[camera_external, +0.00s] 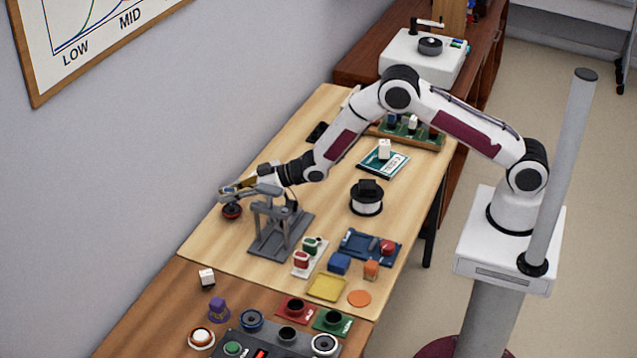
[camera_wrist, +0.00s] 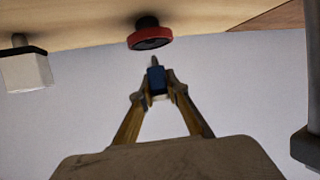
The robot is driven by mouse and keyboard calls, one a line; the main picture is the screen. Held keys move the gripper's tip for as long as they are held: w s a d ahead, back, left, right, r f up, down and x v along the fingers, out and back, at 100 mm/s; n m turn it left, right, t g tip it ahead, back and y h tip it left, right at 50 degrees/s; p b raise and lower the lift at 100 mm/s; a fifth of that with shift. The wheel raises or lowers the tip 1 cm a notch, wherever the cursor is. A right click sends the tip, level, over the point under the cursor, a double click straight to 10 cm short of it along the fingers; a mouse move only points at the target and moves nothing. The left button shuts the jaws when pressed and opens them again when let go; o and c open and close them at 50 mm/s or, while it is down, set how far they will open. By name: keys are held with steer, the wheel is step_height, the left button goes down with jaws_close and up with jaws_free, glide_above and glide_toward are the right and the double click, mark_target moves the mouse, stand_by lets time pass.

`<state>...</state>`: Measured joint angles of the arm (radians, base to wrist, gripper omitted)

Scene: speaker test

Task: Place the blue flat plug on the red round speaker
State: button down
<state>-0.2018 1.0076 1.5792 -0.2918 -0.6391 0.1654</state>
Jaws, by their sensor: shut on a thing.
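My gripper (camera_wrist: 157,92) is shut on the blue flat plug (camera_wrist: 156,78) in the wrist view. The plug's thin metal tip points away from the gripper, towards the red round speaker (camera_wrist: 151,39). A gap shows between the tip and the speaker, which has a red rim and a dark knob-like part behind it. In the external view my gripper (camera_external: 236,188) is just above the red round speaker (camera_external: 231,212) at the table's wall-side edge. The plug is too small to make out there.
A grey stand (camera_external: 280,225) stands close to the right of my gripper. A white block (camera_wrist: 27,70) shows at left in the wrist view. A black-and-white cylinder (camera_external: 366,198), a blue tray (camera_external: 368,247) and a yellow square (camera_external: 326,288) lie farther right. The wall is close on the left.

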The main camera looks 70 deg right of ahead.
steer(key=shift+f, duration=0.6)
steer(key=shift+f, duration=0.1)
steer(key=c, duration=2)
jaws_free()
steer(key=shift+s+r, duration=0.1)
steer(key=shift+r, duration=0.1)
steer(key=shift+v, duration=5.9)
steer(key=shift+d, duration=0.1)
